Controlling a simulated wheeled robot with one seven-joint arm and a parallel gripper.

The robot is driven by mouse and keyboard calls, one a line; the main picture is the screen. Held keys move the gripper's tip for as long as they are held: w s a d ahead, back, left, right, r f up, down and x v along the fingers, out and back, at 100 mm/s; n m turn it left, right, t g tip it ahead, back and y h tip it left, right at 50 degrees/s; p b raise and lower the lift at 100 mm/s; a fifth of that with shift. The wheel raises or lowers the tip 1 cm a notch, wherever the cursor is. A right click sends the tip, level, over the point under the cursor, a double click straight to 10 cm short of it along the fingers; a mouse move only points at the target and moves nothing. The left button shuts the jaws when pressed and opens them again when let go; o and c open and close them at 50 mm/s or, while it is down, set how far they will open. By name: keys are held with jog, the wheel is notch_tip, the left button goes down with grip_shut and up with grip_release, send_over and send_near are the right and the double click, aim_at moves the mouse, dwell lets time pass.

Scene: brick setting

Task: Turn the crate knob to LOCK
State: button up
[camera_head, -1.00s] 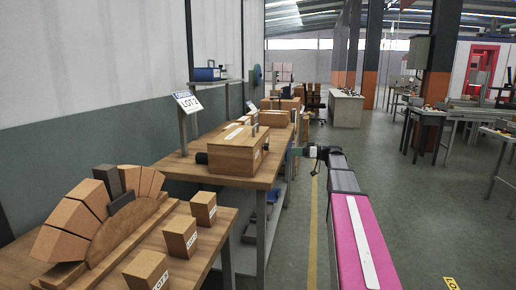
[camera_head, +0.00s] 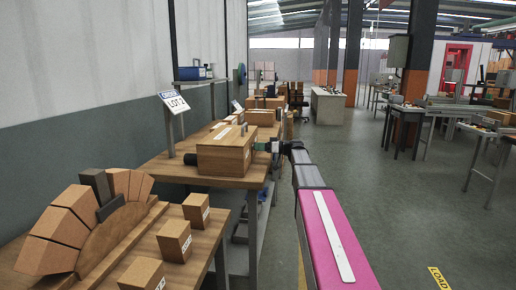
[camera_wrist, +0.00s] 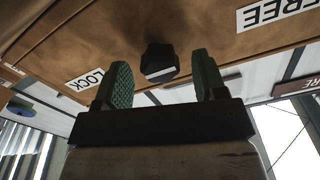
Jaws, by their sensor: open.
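The crate (camera_head: 222,156) is a brown wooden box on the wooden table, with a white label on its lid. In the wrist view its side (camera_wrist: 195,25) fills the upper part. A dark knob (camera_wrist: 158,62) stands out from that side, between a LOCK label (camera_wrist: 86,79) at the left and a FREE label (camera_wrist: 272,12) at the upper right. My gripper (camera_wrist: 164,78) is open, its two green ridged fingers apart on either side of the knob with gaps showing. In the head view my gripper (camera_head: 264,147) is at the crate's right side; the knob is hidden there.
A LOT 2 sign (camera_head: 173,102) stands behind the crate. Nearer, small labelled blocks (camera_head: 174,240) and an arch of wooden blocks (camera_head: 85,225) occupy another table.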

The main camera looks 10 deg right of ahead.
jog(key=shift+w+a, duration=0.15)
jog(key=shift+a, duration=0.35)
jog(key=c, duration=0.9)
jog(key=shift+c, duration=0.2)
